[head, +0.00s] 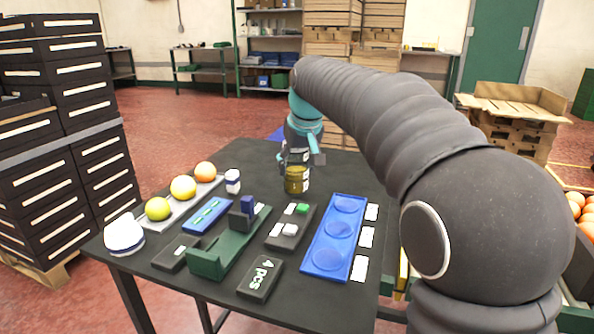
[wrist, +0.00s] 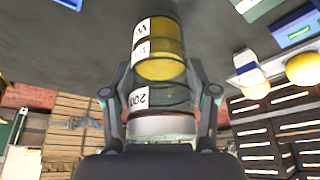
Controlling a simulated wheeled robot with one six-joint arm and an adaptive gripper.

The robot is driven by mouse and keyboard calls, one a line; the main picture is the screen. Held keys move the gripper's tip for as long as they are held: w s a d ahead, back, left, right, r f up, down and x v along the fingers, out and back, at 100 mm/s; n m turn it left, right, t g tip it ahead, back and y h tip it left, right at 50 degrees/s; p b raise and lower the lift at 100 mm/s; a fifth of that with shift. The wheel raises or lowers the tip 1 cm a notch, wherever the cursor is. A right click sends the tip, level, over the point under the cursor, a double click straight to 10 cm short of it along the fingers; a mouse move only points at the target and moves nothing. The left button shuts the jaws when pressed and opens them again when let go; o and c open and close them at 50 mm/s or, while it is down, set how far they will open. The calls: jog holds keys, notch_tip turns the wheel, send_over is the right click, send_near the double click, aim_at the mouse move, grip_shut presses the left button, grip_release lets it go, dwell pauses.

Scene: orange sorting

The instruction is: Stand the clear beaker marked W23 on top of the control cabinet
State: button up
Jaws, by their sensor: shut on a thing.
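My gripper (head: 299,156) is at the far side of the dark table. In the wrist view, the fingers of my gripper (wrist: 160,96) are shut on the upper part of a clear beaker (wrist: 160,95), one finger on each side. Yellow contents fill its lower part, and white labels run along its wall; one begins with W, the rest is not clearly readable. In the head view the beaker (head: 297,181) looks upright at the table's far edge; I cannot tell whether its base touches the table. I cannot pick out a control cabinet for certain.
The table (head: 190,273) bears a blue tray with round recesses (head: 333,240), a green fixture (head: 225,256), a dark "4 pcs" block (head: 260,277) and several fruits on a strip (head: 177,202). A white dome (head: 124,235) stands at the left corner. Stacked black drawers (head: 60,95) stand left.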

jog(key=shift+f, duration=0.65)
jog(key=shift+f, duration=0.15)
jog(key=o, duration=1.4)
